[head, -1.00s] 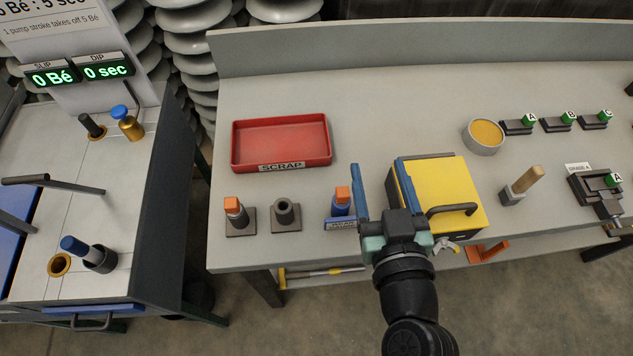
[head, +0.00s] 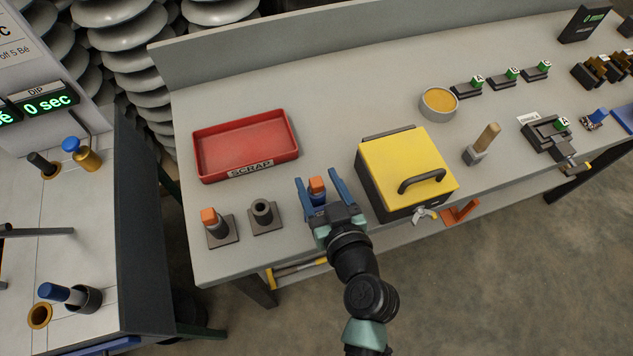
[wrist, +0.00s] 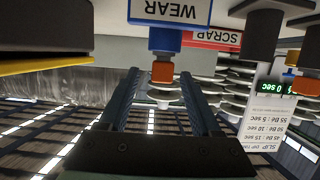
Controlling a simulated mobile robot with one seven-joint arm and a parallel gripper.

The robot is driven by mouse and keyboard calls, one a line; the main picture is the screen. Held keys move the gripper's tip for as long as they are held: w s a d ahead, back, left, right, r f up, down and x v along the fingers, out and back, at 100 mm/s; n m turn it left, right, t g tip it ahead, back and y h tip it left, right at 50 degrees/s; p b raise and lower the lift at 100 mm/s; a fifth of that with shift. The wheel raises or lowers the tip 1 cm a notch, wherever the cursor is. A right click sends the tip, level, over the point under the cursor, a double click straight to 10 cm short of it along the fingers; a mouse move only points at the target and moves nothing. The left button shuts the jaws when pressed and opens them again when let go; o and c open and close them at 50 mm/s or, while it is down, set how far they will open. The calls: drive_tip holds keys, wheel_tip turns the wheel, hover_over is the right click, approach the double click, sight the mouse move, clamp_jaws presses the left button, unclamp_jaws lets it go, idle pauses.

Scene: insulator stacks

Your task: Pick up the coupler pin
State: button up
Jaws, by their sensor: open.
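No label names the coupler pin, and I cannot tell for sure which piece it is. An orange-capped pin (head: 209,216) stands upright in a dark square-based holder at the bench's front left. An orange-capped blue piece (head: 317,184) stands to its right; in the wrist view its orange cap (wrist: 162,72) shows below a blue body and a sign reading WEAR (wrist: 171,10). My gripper (head: 316,177) is open and empty, with its blue fingers on either side of this cap. In the wrist view my gripper (wrist: 159,74) shows a gap on both sides of the cap.
An empty dark holder (head: 262,213) stands between the two orange-capped pieces. A red scrap tray (head: 245,146) lies behind. A yellow-lidded box (head: 405,170) with a handle stands close to my gripper's right. A wooden-handled tool (head: 484,143) and a bowl (head: 438,103) are farther right.

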drive_tip(key=x, duration=0.4)
drive_tip(key=shift+a+f+p, duration=0.1)
drive_tip(key=shift+p, duration=0.2)
clamp_jaws()
